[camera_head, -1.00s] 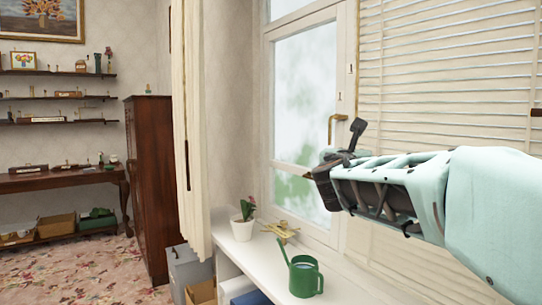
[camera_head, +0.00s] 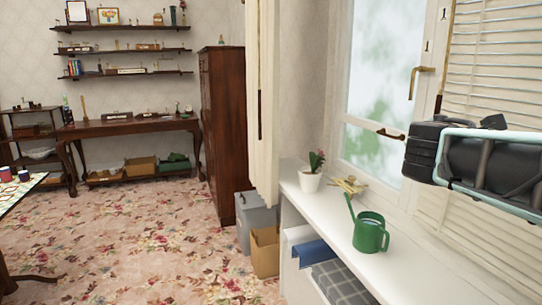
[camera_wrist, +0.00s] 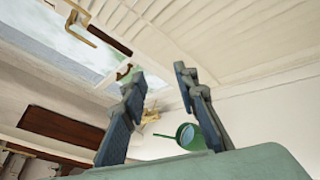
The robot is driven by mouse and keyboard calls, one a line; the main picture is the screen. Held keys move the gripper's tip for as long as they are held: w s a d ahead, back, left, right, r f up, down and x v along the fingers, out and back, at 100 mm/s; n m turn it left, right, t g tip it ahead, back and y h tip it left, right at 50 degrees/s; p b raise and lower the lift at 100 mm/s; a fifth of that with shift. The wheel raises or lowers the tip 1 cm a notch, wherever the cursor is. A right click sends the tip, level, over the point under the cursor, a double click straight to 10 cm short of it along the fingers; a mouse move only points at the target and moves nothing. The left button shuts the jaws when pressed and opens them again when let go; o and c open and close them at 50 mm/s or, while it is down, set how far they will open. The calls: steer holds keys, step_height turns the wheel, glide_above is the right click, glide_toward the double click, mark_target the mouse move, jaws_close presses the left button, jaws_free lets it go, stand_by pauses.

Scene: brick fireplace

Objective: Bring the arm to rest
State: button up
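My gripper (camera_wrist: 157,76) shows in the wrist view with its two dark fingers spread apart and nothing between them. In the head view my arm reaches in from the right edge, and the dark end of it is raised in front of the window, above and to the right of the green watering can (camera_head: 370,232). The watering can also shows small beyond the right finger in the wrist view (camera_wrist: 189,137). My gripper is apart from it. The finger gap cannot be made out in the head view.
The white window ledge (camera_head: 330,207) holds a potted plant (camera_head: 311,178) and a small yellowish object (camera_head: 348,185). The window (camera_head: 375,150) and blinds (camera_head: 490,75) are close to my arm. A cardboard box (camera_head: 265,252) and grey bin (camera_head: 255,220) stand below. Carpet at left is open.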

steer(key=s+a+f+m+g+y, duration=0.3)
steer(key=s+a+f+m+y, duration=0.2)
steer(key=s+a+f+m, duration=0.6)
steer(key=s+a+f+m+g+y, duration=0.3)
steer(key=s+a+f+m+y, duration=0.2)
steer(key=s+a+f+m, duration=0.65)
step_height(320, 180, up, 23)
steer(key=w+a+n+p, duration=0.1)
steer(key=w+a+p, duration=0.1)
steer(key=p, duration=2.1)
steer(key=shift+w+f, duration=0.15)
steer(key=shift+w, duration=0.05)
steer(key=shift+d+n, duration=0.1)
steer(key=shift+n, duration=0.15)
